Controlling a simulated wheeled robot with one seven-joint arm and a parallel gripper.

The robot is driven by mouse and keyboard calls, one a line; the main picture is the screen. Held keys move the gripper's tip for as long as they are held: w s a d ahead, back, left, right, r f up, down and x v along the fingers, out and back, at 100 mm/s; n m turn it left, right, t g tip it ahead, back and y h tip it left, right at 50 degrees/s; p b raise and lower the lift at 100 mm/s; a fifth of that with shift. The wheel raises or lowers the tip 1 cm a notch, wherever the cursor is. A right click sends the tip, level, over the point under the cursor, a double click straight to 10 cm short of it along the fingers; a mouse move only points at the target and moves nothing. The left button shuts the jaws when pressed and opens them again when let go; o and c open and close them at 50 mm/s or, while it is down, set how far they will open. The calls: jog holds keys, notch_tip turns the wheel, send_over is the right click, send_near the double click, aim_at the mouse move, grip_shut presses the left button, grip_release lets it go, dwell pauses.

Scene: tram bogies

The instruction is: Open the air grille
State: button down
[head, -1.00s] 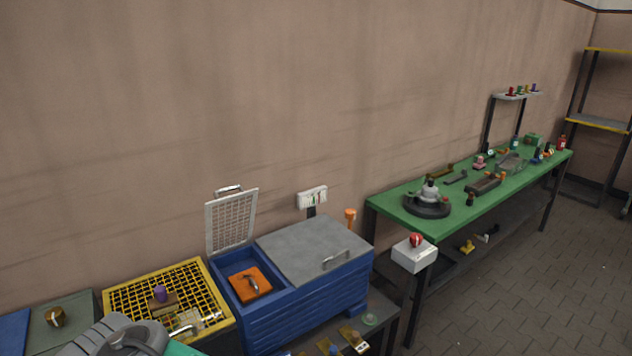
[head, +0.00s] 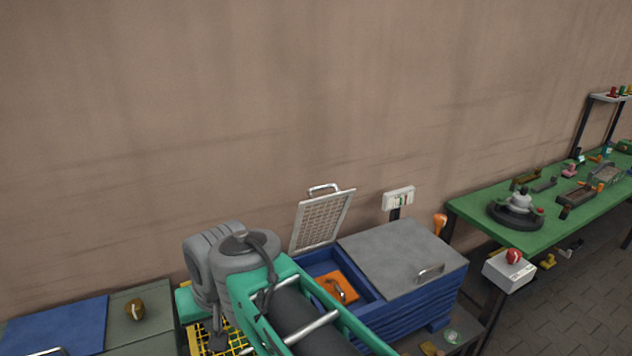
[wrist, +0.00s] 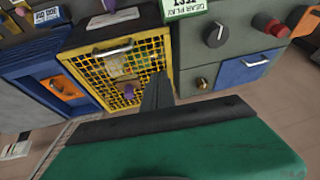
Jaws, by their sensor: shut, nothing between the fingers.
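A pale mesh grille panel (head: 322,220) with a handle on its top edge stands raised over the open left part of a blue box (head: 400,325) in the head view. An orange block (head: 337,289) with a handle lies in that opening. My gripper (wrist: 157,93) shows in the wrist view as dark fingers, shut and empty. They point at the near side of a yellow mesh cage (wrist: 88,72); I cannot tell whether they touch it. In the head view my arm hides my fingers and most of the yellow cage (head: 205,340).
A grey lid (head: 392,252) covers the blue box's right part. A wall socket (head: 398,198) is behind it. A green bench (head: 470,205) with several parts stands right. A white box with a red button (head: 512,256) sits at its front. Grey cabinets (wrist: 235,60) are beside the cage.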

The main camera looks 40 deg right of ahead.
jog(key=w+d+r+m+t, duration=0.1)
jog(key=w+d+r+m, duration=0.3)
jog(key=w+d, duration=0.15)
jog(key=m+t+h+b, duration=0.2)
jog(key=m+h, duration=0.1)
jog(key=m, duration=1.2)
send_near(327, 185)
jog(key=w+f, duration=0.1)
jog(key=f, duration=0.1)
jog(key=w+f+b, duration=0.1)
jog(key=w+f, duration=0.2)
jog(key=shift+a+f, duration=0.1)
jog(key=shift+f, duration=0.25)
jog(key=shift+s, duration=0.1)
